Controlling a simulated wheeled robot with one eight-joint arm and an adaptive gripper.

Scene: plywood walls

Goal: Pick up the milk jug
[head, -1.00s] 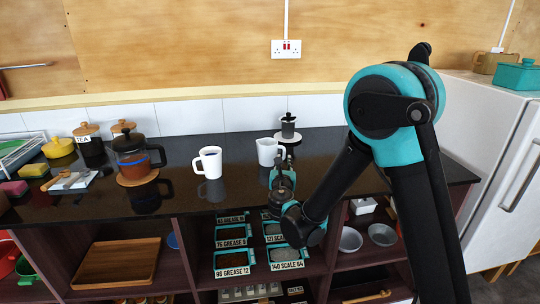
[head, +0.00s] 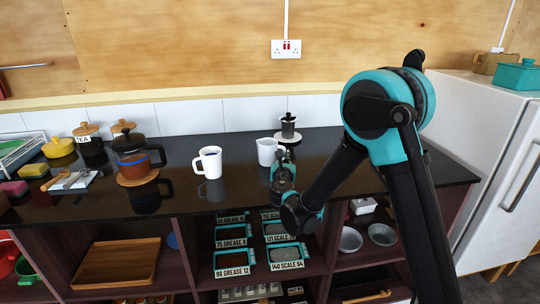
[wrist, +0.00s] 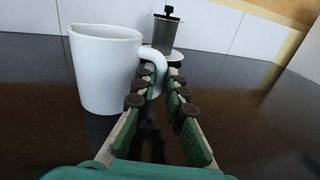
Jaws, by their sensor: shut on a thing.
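The milk jug (head: 266,152) is white and stands upright on the black counter, its handle to the right. In the wrist view the jug (wrist: 104,75) is large at the left, and its handle reaches between my fingertips. My gripper (wrist: 160,76) is shut on the handle. In the head view my gripper (head: 281,157) is at the jug's right side, with the arm coming from the front right. The fingers partly hide the handle.
A glass coffee pot (head: 132,160) is farther left. Shelves with labelled trays (head: 233,258) are below. The counter's right is clear.

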